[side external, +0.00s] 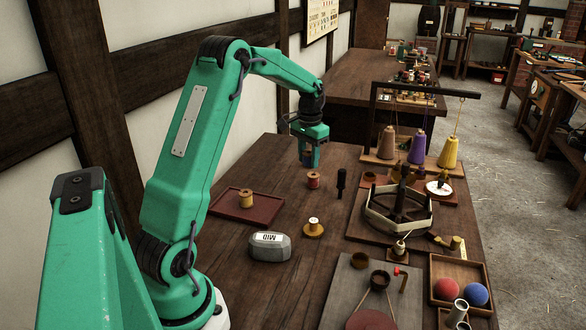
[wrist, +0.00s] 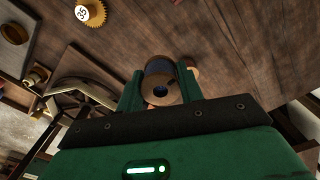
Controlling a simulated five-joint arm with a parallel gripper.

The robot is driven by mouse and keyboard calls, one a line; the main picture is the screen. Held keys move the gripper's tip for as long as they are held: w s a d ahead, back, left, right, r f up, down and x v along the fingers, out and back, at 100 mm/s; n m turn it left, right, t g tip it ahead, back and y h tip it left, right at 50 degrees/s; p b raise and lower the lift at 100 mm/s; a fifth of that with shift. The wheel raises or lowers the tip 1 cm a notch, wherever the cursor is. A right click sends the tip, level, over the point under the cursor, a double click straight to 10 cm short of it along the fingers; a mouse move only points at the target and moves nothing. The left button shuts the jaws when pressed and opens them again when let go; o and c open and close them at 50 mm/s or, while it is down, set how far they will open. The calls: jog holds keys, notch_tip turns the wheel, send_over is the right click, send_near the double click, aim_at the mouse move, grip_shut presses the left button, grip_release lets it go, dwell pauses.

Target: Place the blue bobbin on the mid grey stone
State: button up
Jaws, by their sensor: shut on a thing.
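My gripper (side external: 309,158) hangs above the far part of the table, beyond the grey stone. It is shut on the blue bobbin (wrist: 158,68), which shows end-on between the two green fingers in the wrist view. In the side view the fingers mostly hide the bobbin, and it appears clear of the table. The mid grey stone (side external: 268,249) is a rounded block with a white label reading MID. It lies on the near part of the table with nothing on it.
A red bobbin (side external: 313,180) stands just below my gripper. A wooden winder (side external: 397,212) and large cones crowd the right.

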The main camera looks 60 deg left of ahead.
jog(key=s+d+r, duration=0.3)
jog(key=s+d, duration=0.1)
jog(key=d, duration=0.5)
jog(key=s+d+r, duration=0.3)
jog(key=s+d, duration=0.1)
jog(key=d, duration=0.5)
jog(key=s+d+f+m, duration=0.1)
jog(key=s+d, duration=0.8)
jog(key=s, duration=0.3)
jog(key=shift+s+d+f, duration=0.2)
jog(key=shift+s+d, duration=0.15)
jog(key=shift+s, duration=0.05)
send_over(269, 237)
notch_tip(269, 237, down, 7)
jog(key=shift+f, duration=0.1)
jog(key=shift+f, duration=1.9)
